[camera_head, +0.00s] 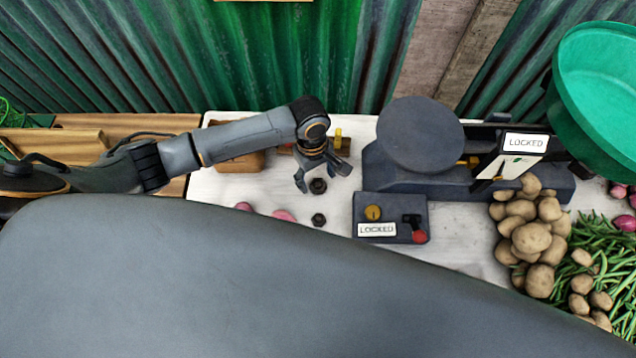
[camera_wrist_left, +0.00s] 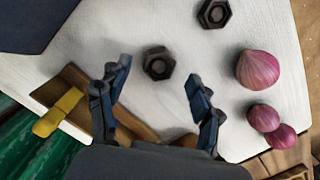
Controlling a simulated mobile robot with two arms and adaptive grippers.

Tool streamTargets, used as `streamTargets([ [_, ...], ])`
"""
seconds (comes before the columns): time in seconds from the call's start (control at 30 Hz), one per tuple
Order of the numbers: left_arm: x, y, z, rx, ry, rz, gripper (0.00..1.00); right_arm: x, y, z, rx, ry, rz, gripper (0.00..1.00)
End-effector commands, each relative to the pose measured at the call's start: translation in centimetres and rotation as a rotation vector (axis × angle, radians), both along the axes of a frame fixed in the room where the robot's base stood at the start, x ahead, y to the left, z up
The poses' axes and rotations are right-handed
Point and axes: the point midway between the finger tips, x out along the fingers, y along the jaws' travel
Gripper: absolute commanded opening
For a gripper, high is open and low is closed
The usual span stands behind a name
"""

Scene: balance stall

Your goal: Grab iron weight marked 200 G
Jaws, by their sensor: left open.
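Two dark hexagonal iron weights with holes in the middle lie on the white tabletop. One weight (camera_head: 318,186) is just below my left gripper (camera_head: 325,178); the other weight (camera_head: 319,219) lies nearer to me. No 200 G marking is readable on either. In the left wrist view, my left gripper (camera_wrist_left: 158,72) is open and empty, with its fingers apart. The first weight (camera_wrist_left: 158,63) appears between the fingertips, and the second weight (camera_wrist_left: 214,13) lies beyond at the top. Whether the fingers touch the weight cannot be told. My right gripper is not in view.
Pink onions (camera_wrist_left: 258,69) lie beside the weights. A wooden tray (camera_head: 240,161) and a yellow piece (camera_wrist_left: 57,112) are near the gripper. A dark balance (camera_head: 420,135) and control box (camera_head: 390,240), both labelled LOCKED, stand to the right. Potatoes (camera_head: 531,238) lie beyond them.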

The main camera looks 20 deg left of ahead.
Motion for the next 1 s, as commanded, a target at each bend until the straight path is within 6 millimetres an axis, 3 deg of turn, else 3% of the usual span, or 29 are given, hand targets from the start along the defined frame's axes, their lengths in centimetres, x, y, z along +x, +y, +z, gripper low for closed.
streamTargets([
  [0.2,-0.1,-0.2,-2.2,0.001,-0.001,-0.002,0.65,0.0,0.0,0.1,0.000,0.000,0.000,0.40],
  [0.43,-0.1,-0.2,-2.3,0.000,-0.003,-0.001,0.65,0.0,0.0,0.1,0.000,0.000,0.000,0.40],
  [0.73,-0.1,-0.2,-2.3,0.000,-0.001,-0.001,0.04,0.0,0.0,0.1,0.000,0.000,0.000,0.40],
  [0.77,-0.1,-0.2,-2.3,0.001,-0.002,-0.001,0.00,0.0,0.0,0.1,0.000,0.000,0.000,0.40],
  [1.0,-0.1,-0.2,-2.2,0.001,-0.002,-0.001,0.00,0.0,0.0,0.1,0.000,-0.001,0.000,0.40],
])
